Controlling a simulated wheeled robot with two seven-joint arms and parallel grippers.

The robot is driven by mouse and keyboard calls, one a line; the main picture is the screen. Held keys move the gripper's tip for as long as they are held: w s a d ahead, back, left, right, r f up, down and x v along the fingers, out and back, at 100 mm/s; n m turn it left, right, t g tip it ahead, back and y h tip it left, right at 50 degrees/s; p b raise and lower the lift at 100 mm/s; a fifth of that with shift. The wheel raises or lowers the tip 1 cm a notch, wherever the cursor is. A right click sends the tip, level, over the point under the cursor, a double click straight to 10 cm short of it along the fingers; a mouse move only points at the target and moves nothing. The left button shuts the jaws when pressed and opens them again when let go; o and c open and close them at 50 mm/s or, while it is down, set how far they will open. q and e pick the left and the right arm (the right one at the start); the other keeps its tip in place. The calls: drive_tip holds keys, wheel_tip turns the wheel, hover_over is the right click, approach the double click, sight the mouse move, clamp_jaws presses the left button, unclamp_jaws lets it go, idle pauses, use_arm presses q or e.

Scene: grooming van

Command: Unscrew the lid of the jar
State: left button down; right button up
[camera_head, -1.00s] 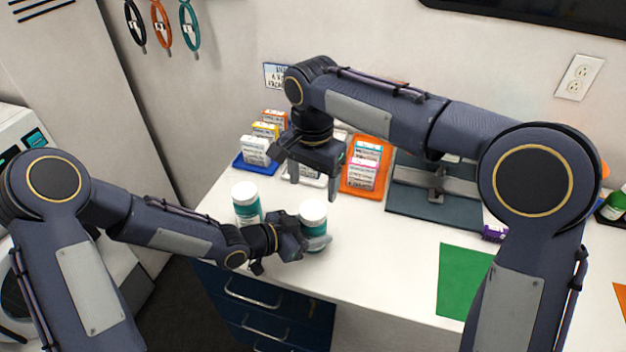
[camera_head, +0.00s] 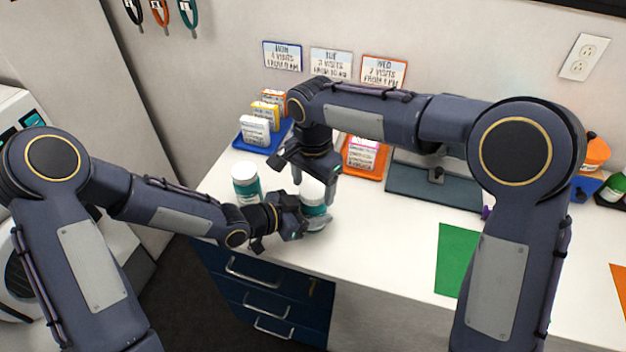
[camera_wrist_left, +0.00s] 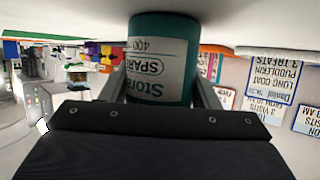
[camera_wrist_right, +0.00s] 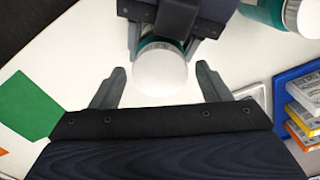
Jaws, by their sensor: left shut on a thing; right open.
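A teal jar (camera_head: 312,213) with a white lid stands on the white counter. My left gripper (camera_head: 303,222) is shut on the jar's body from the side. In the left wrist view, the jar (camera_wrist_left: 163,60) sits between the fingers, with its label upside down. My right gripper (camera_head: 315,180) is open, pointing down over the jar. In the right wrist view, the white lid (camera_wrist_right: 160,73) lies between the spread fingers, with gaps on both sides. A second teal jar (camera_head: 246,186) with a white lid stands to the left, untouched.
Behind are a blue tray (camera_head: 262,146) and an orange tray (camera_head: 362,172) with small boxes. A green sheet (camera_head: 457,258) lies on the right, and a dark grey mat (camera_head: 440,190) lies behind it. Blue drawers (camera_head: 262,290) are below the counter's front edge.

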drive_tip(key=c, duration=1)
drive_tip(key=n, duration=0.6)
drive_tip(key=shift+n, duration=0.4)
drive_tip(key=o, duration=1.1)
drive_tip(key=shift+c, duration=0.2)
